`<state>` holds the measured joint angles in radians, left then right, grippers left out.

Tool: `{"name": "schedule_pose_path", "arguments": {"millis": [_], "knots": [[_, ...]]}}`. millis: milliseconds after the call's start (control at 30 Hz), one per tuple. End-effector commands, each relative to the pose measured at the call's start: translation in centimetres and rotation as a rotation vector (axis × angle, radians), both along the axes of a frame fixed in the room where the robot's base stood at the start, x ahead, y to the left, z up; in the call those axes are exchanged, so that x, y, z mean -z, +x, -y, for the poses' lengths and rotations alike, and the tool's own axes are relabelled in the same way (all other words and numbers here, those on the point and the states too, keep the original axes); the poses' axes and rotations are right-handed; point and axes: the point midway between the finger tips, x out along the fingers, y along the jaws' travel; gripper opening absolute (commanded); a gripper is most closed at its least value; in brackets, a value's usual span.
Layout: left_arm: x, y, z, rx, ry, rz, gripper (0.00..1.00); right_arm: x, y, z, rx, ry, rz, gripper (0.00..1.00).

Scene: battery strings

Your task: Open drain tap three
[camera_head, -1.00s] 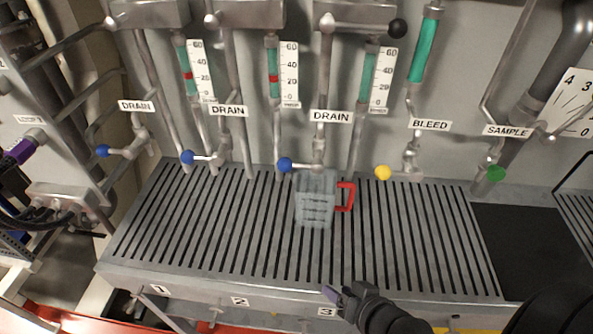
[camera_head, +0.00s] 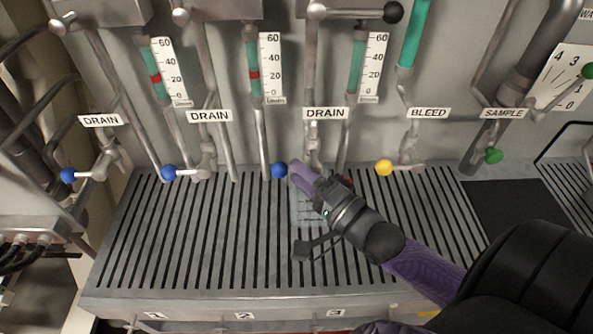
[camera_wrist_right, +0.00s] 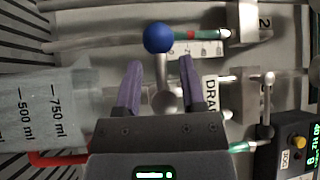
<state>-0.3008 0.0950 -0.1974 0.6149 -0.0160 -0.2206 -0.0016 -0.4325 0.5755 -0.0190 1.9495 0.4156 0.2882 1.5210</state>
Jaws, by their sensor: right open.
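The third drain tap's blue ball handle (camera_head: 279,170) points left below the third DRAIN label (camera_head: 325,114). My right gripper (camera_head: 295,167) is open, its purple fingers close to the right of the ball. In the right wrist view the blue ball (camera_wrist_right: 158,37) lies just past the fingertips (camera_wrist_right: 160,64), about between them, with no grip visible. The clear measuring jug (camera_head: 303,207) stands on the grating under this tap, largely hidden by my right arm. It also shows in the right wrist view (camera_wrist_right: 55,100). My left gripper is not in view.
Two other blue-handled drain taps (camera_head: 169,172) (camera_head: 67,174) are to the left. The bleed tap's yellow ball (camera_head: 383,168) and the sample tap's green ball (camera_head: 493,155) are to the right. The slotted grating (camera_head: 200,240) is open at left.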

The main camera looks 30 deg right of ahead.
Motion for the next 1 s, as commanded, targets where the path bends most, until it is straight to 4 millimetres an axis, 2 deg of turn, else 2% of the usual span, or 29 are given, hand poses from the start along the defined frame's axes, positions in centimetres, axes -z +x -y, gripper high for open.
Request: {"name": "schedule_pose_path", "arguments": {"millis": [100,367,400,467,633,1000], "knots": [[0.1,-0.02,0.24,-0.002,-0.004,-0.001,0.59,-0.15,0.84,-0.21,0.0,-0.002,0.001,0.51],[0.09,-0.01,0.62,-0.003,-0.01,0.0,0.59,-0.16,1.03,-0.27,0.0,-0.002,0.0,0.51],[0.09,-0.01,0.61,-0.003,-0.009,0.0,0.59,-0.16,1.03,-0.27,0.0,-0.002,0.0,0.49],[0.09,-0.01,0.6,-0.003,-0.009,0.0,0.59,-0.16,1.02,-0.27,0.0,-0.002,0.0,0.36],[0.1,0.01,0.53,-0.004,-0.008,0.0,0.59,-0.15,1.01,-0.28,0.0,-0.003,-0.002,0.0],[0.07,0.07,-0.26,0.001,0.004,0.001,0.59,-0.08,0.98,-0.38,-0.002,-0.002,-0.003,0.0]]}}
